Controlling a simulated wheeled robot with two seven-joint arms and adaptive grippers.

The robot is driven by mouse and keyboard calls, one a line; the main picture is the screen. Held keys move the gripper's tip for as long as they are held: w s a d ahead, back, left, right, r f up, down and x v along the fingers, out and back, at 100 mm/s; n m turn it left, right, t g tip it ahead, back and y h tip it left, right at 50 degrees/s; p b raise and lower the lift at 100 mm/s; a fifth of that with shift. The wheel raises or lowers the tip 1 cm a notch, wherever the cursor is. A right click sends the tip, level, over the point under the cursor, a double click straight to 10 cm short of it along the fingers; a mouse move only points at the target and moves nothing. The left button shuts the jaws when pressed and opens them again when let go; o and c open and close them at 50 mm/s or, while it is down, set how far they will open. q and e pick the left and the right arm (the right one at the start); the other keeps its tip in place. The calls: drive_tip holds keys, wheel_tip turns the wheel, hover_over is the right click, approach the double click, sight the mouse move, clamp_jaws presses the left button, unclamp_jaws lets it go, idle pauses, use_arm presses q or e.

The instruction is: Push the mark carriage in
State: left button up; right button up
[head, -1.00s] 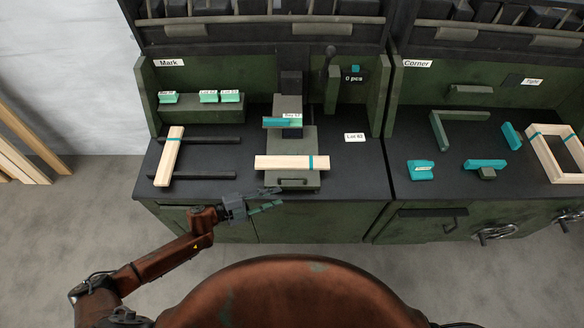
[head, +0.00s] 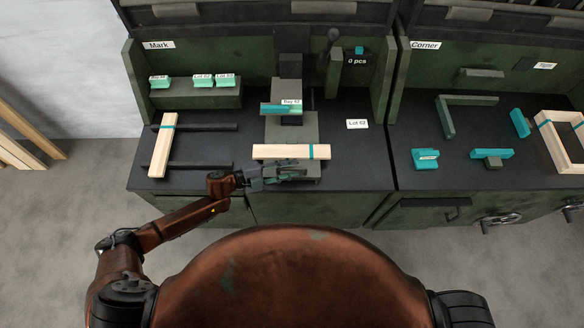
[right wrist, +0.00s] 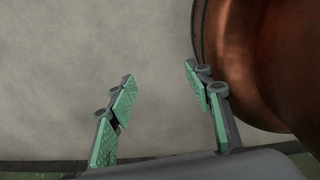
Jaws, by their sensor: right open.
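The mark carriage (head: 302,131) is a grey-green plate on the Mark bench, below the dark stamping post. A pale wooden slat (head: 278,152) with a teal band lies across its front part. A teal stamp block (head: 281,108) with a small label sits above the carriage's back part. My left gripper (head: 300,172) is at the carriage's front edge, just in front of the slat, and covers the handle there. Whether its fingers are parted or touch the handle is unclear. My right gripper (right wrist: 160,72) is open and empty over the floor in the right wrist view.
Another slat (head: 162,146) lies across two dark rails at the left. Green stamp blocks (head: 203,81) stand on a ledge behind. A lever (head: 332,43) rises right of the post. The Corner bench at right holds teal parts and a wooden frame (head: 556,150).

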use_arm(q)
drive_tip(key=shift+w+d, duration=0.1)
drive_tip(key=shift+d, duration=0.2)
clamp_jaws()
use_arm(e)
drive_tip(key=shift+w+d, duration=0.15)
drive_tip(key=shift+w, duration=0.4)
drive_tip(key=shift+w, duration=0.1)
